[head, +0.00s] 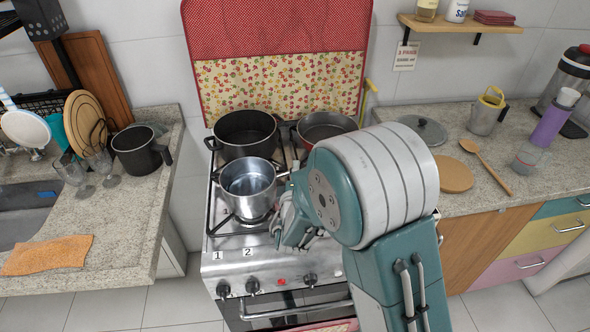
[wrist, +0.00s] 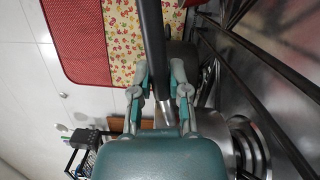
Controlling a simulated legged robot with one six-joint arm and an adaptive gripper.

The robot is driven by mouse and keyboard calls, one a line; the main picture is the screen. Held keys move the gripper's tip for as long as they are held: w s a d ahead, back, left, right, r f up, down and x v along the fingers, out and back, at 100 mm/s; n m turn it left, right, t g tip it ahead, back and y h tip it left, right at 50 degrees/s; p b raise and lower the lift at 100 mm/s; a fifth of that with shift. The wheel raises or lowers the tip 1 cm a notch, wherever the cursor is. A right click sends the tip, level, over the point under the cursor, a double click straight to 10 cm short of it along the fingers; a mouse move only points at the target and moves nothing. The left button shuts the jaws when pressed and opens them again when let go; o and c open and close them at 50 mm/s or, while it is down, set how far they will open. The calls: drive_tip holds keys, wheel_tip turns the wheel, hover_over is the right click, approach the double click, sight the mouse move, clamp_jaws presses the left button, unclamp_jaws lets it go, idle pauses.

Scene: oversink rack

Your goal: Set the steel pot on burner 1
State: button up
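The steel pot (head: 248,183) is upright over the front left part of the stove. A burner (head: 254,220) shows just below its base; I cannot tell whether the pot touches the grate. The pot's steel side (wrist: 214,140) is partly hidden by my gripper's body. The numbers 1 and 2 show on the stove front (head: 232,262).
A black pot (head: 245,133) stands on the rear left burner, close behind the steel pot. A dark pan (head: 327,127) is on the rear right. The left counter (head: 125,220) holds a dark saucepan (head: 137,151) and glasses. The red backsplash cover (head: 280,30) stands behind.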

drive_tip(key=o, duration=0.4)
drive_tip(key=shift+o, duration=0.2)
drive_tip(key=shift+a, duration=0.1)
drive_tip(key=shift+a+f, duration=0.1)
drive_tip(key=s, duration=1.2)
drive_tip(key=d+r+m+g+h, duration=0.25)
drive_tip(key=d+m+h, duration=0.2)
drive_tip(key=d, duration=0.35)
drive_tip(key=d+r+m+g+h, duration=0.1)
drive_tip(key=d+r+m+h, duration=0.2)
drive_tip(key=d+h, duration=0.3)
drive_tip(key=s+d+r+m+g, duration=0.2)
drive_tip(key=s+d+m+g, duration=0.6)
drive_tip(key=s+d+g, duration=0.4)
drive_tip(key=s+a+r+m+t+y, duration=0.3)
drive_tip(key=s+a+r+m+y, duration=0.1)
drive_tip(key=y, duration=0.6)
drive_tip(key=shift+s+a+r, duration=0.3)
drive_tip(key=shift+s+a, duration=0.55)
drive_tip(key=shift+s, duration=0.3)
